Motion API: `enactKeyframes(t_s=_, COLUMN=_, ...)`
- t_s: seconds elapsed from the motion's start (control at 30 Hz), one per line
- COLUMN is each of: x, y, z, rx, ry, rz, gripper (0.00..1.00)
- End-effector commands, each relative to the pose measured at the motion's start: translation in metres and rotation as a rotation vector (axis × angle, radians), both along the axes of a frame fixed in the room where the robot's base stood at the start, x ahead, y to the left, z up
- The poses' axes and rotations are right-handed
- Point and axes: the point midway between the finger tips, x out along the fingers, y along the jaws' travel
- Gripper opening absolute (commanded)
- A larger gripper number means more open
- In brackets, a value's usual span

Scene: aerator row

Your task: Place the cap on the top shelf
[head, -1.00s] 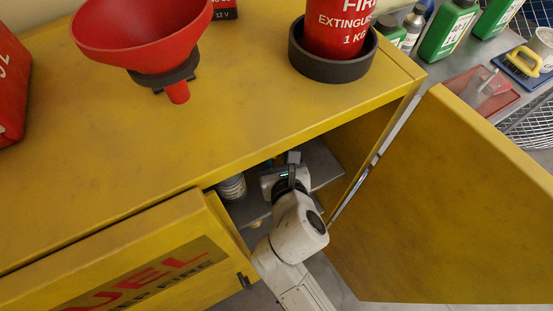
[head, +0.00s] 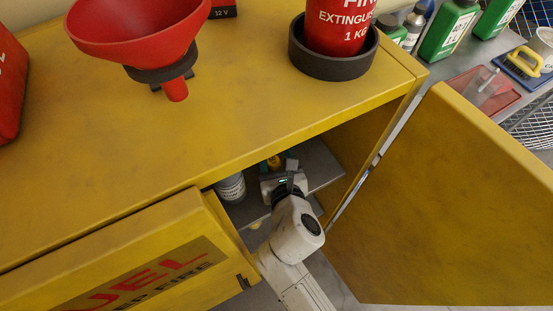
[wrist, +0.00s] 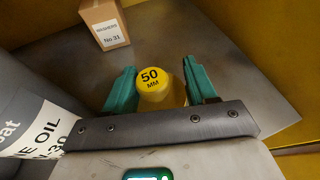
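The yellow cap, marked "50 MM" (wrist: 153,84), sits between the green fingertips of my gripper (wrist: 161,88) in the wrist view. Both fingers lie close against its sides, and my gripper looks shut on it. In the head view the cap is a small yellow spot (head: 273,162) just beyond my gripper (head: 280,172), inside the open yellow cabinet. A grey shelf (head: 318,160) lies below the cap; it also shows in the wrist view (wrist: 240,90). Whether the cap touches the shelf I cannot tell.
A grey-and-white oil container (wrist: 30,115) stands close to the left of my gripper, seen also in the head view (head: 231,188). A small "Washers" box (wrist: 105,24) stands farther back. The cabinet's yellow wall is at right, and its door (head: 440,210) hangs open.

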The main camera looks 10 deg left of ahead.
Motion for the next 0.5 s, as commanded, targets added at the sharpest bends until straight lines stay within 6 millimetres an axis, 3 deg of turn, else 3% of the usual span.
enactKeyframes(t_s=0.33, x=0.0, y=0.0, z=0.003, rx=0.0, ry=0.001, rz=0.001, gripper=0.62)
enactKeyframes(t_s=0.5, x=-0.019, y=-0.006, z=0.008, rx=-0.003, ry=0.0, rz=0.002, gripper=0.62)
